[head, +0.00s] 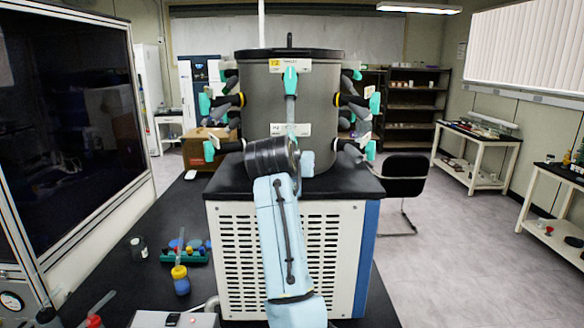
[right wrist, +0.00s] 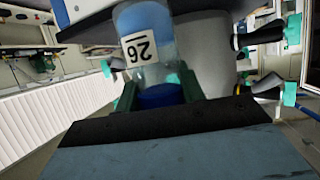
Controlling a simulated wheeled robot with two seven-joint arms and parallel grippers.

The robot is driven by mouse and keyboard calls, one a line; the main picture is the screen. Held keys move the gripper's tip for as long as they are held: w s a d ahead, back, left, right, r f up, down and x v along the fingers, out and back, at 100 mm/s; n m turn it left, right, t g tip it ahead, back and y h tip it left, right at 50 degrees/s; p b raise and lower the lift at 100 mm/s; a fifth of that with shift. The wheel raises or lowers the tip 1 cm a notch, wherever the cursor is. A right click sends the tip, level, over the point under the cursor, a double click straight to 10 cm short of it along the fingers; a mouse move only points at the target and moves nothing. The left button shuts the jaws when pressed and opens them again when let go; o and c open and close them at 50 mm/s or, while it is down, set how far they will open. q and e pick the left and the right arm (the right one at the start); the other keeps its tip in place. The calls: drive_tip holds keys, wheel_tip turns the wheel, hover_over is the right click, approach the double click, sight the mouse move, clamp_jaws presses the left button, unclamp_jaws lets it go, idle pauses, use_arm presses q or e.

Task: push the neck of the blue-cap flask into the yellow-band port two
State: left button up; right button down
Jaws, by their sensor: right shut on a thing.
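My right gripper (right wrist: 158,88) is shut on a clear flask (right wrist: 150,72) with a blue part (right wrist: 160,96) between the green fingers. An upside-down label reading 26 (right wrist: 139,47) is on its side. In the head view my right arm hides the flask and gripper in front of the grey drum. Yellow bands show on ports at the drum's left (head: 242,99) and right (head: 337,99). My left gripper is not in view.
The freeze dryer drum (head: 258,115) carries several black ports with teal valves on both sides. A large dark glass panel (head: 70,120) rises at far left.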

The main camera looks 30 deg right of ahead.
drive_tip(key=shift+w+d+r, duration=0.15)
drive_tip(key=shift+w+r, duration=0.05)
drive_tip(key=shift+r, duration=0.25)
drive_tip(key=c, duration=0.8)
unclamp_jaws()
drive_tip(key=shift+f, duration=0.1)
drive_tip(key=shift+s+a, duration=0.25)
drive_tip(key=shift+a, duration=0.05)
drive_tip(key=b+v, duration=0.3)
drive_tip(key=v, duration=0.9)
drive_tip(key=shift+s, duration=0.25)
drive_tip(key=shift+a+r, duration=0.2)
drive_tip(key=shift+r, duration=0.05)
